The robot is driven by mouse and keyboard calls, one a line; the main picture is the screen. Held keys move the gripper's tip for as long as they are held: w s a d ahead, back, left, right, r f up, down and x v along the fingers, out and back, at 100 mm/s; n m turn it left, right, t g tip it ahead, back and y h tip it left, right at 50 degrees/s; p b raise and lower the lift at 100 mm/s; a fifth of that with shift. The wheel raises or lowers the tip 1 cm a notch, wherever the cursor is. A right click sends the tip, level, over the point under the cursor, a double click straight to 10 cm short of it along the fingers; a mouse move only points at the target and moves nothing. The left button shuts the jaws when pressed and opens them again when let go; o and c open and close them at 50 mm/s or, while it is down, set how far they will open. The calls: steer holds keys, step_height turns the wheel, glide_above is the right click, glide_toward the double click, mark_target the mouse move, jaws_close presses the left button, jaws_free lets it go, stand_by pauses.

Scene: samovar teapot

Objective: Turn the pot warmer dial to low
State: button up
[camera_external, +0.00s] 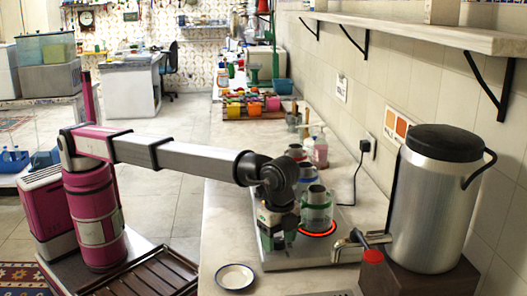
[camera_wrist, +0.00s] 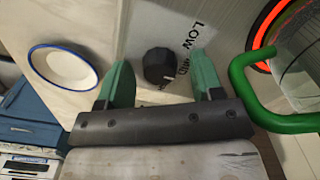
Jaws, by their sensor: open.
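The pot warmer (camera_external: 310,255) is a pale flat unit on the counter, with a glowing orange ring under a glass pot (camera_external: 316,212). In the wrist view its black dial (camera_wrist: 158,66) sits on the front panel, with LOW and MID printed to its right. A small pale mark shows at the dial's lower edge; I cannot tell for sure which setting it marks. My gripper (camera_wrist: 161,58) is open, its two green fingers on either side of the dial with gaps to both. In the external view my gripper (camera_external: 276,238) hides the dial.
The pot's green handle (camera_wrist: 270,95) is close to the right finger. A white saucer with a blue rim (camera_external: 235,277) lies left of the warmer. A metal urn (camera_external: 432,200) with a tap stands to the right. More pots (camera_external: 296,153) stand behind.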

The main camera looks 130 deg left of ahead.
mark_target(278, 240)
steer(key=c, duration=0.9)
steer(key=shift+n, duration=3)
steer(key=o, duration=0.9)
steer(key=shift+r, duration=0.1)
step_height(278, 240, up, 11)
